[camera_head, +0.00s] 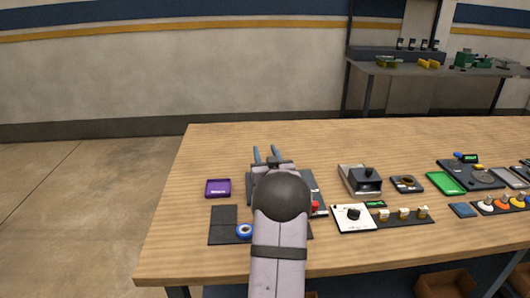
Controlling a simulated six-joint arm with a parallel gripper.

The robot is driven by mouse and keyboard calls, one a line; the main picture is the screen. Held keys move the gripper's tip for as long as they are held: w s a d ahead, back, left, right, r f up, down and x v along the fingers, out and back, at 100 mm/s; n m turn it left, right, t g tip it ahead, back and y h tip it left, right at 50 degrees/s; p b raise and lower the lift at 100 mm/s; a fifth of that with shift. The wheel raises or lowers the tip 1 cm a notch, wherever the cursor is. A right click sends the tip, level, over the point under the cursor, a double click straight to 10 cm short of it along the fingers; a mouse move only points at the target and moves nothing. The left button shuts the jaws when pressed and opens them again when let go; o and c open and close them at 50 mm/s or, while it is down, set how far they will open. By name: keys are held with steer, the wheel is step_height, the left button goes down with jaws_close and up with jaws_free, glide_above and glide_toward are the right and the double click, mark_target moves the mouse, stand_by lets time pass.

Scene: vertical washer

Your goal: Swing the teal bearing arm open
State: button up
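My gripper (266,152) is over the left part of the wooden table, pointing away from the camera, with its two blue-grey fingers apart and nothing visible between them. Below and to the right of it a grey device (309,181) with a red knob (316,207) shows partly; my arm hides most of it. I cannot make out a teal bearing arm in this view; it may be behind my arm or too small to tell.
Several devices and a green tray (445,183) fill the right side. The table's (215,147) back left is clear.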

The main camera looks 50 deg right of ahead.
steer(key=shift+b+v, duration=0.7)
steer(key=shift+v, duration=2.7)
